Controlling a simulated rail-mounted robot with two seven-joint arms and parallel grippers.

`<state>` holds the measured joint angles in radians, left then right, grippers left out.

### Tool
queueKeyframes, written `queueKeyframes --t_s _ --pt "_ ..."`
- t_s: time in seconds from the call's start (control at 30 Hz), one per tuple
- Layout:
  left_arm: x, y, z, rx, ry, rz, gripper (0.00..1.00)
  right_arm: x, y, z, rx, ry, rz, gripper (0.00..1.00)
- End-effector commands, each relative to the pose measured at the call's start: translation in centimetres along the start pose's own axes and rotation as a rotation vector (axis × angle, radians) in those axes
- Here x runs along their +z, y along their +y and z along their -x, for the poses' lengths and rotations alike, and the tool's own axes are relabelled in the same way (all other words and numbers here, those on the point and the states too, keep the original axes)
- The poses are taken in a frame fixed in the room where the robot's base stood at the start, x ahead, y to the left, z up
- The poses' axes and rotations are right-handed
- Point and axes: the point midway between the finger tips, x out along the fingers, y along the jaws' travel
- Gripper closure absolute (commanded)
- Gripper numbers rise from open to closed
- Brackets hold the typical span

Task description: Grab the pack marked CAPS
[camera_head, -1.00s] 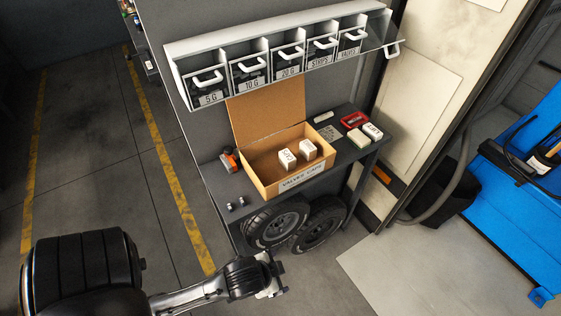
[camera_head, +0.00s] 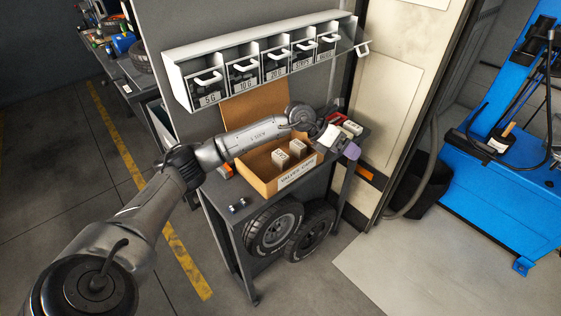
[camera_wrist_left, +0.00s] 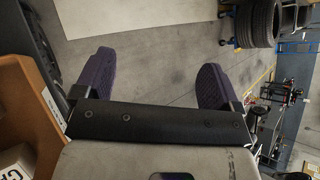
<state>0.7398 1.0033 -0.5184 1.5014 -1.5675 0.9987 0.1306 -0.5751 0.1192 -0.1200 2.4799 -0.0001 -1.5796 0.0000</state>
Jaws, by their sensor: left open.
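The open cardboard box (camera_head: 262,178) stands on the dark bench, its front label reading roughly VALVE CAPS. Two small white packs stand in it, a left one (camera_head: 280,158) and a right one (camera_head: 298,149); their markings are too small to read in the head view. In the left wrist view a white pack (camera_wrist_left: 15,163) with partly cut-off dark lettering shows at the lower left, inside the box (camera_wrist_left: 45,120). My left gripper (camera_head: 346,146) is to the right of the box, above the bench's right end. Its purple fingers (camera_wrist_left: 155,82) are apart and empty. My right gripper is not seen.
Labelled drawers (camera_head: 275,65) hang above the bench. Tyres (camera_head: 274,227) stand beneath it. A pale door (camera_head: 390,85) is close on the right.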

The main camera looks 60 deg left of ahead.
Motion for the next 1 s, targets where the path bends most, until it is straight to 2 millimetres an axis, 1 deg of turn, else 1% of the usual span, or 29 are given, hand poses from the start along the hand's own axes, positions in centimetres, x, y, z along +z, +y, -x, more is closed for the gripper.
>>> queueKeyframes --t_s 0.03,0.07,0.1,0.17,0.2,0.3,0.4,0.5,0.6,0.67,0.8,1.0 --pt "-0.8 2.5 1.2 0.094 0.088 -0.004 0.11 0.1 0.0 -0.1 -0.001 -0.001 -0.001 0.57" --pt "-1.3 3.7 1.9 0.145 0.142 -0.004 0.11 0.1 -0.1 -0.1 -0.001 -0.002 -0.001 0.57" --pt "-2.1 5.3 2.9 0.211 0.212 0.003 0.11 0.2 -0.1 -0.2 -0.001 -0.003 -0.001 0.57" --pt "-3.2 7.5 4.5 0.305 0.310 0.019 0.11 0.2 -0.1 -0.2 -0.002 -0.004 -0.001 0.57" --pt "-3.8 8.7 5.7 0.362 0.369 0.034 0.11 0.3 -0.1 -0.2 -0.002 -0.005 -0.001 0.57" --pt "-5.1 11.1 8.5 0.482 0.492 0.077 0.11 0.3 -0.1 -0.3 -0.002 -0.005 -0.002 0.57" --pt "-6.1 12.5 10.6 0.561 0.577 0.114 0.11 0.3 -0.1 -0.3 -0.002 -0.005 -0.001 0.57" --pt "-6.6 13.2 11.9 0.610 0.629 0.141 0.11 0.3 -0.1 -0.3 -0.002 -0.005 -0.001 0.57" --pt "-7.0 13.7 12.5 0.636 0.657 0.155 0.11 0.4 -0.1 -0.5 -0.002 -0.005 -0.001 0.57" --pt "-7.4 14.0 12.5 0.643 0.666 0.160 0.11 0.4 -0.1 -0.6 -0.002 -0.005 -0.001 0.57" --pt "-8.3 14.7 11.8 0.647 0.672 0.163 0.11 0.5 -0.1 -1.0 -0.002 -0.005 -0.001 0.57" --pt "-9.0 15.3 11.1 0.646 0.670 0.162 0.11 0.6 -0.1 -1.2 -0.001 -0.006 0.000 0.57"
